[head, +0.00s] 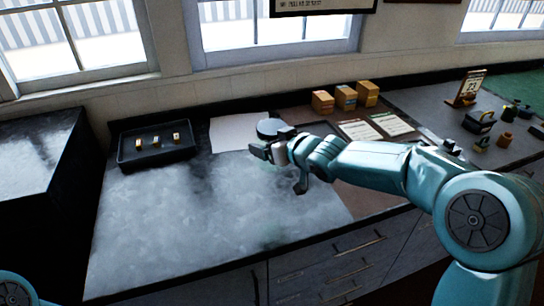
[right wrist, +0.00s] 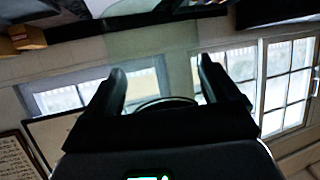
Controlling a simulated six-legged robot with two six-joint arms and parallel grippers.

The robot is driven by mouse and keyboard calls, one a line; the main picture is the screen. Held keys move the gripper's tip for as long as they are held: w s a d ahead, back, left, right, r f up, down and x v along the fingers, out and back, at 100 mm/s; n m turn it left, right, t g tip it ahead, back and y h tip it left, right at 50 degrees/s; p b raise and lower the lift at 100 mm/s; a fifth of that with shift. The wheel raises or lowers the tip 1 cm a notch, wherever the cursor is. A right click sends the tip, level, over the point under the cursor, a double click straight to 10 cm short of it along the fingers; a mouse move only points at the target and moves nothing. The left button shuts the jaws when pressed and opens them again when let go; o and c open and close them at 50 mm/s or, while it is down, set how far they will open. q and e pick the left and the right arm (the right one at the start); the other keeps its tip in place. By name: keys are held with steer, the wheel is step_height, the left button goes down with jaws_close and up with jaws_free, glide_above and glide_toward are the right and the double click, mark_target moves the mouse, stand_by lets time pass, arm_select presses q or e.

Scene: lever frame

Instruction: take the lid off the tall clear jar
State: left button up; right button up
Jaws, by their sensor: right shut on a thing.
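The tall clear jar (head: 281,154) is between the fingers of my right gripper (head: 269,149), which is shut on it. The jar's clear body is small and mostly hidden by the gripper in the head view. In the right wrist view the two dark fingers (right wrist: 160,88) stand apart, with a thin curved rim (right wrist: 162,101) and a see-through gap between them. I cannot tell whether the jar's bottom touches the counter. My left gripper is out of view.
A black tray (head: 125,161) with several small pieces lies at the back left. Several yellow-brown boxes (head: 345,95) and printed sheets (head: 375,128) are behind my right arm. Dark pots and a sign stand at the far right. The grey counter (head: 190,225) at front left is clear.

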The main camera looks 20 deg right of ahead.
mark_target(271, 125)
step_height(271, 125, up, 5)
steer(key=p, duration=0.2)
steer(key=shift+r+p, duration=0.1)
steer(key=shift+p, duration=0.3)
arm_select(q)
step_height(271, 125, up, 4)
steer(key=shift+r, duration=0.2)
arm_select(e)
steer(key=o, duration=0.7)
steer(key=c, duration=0.9)
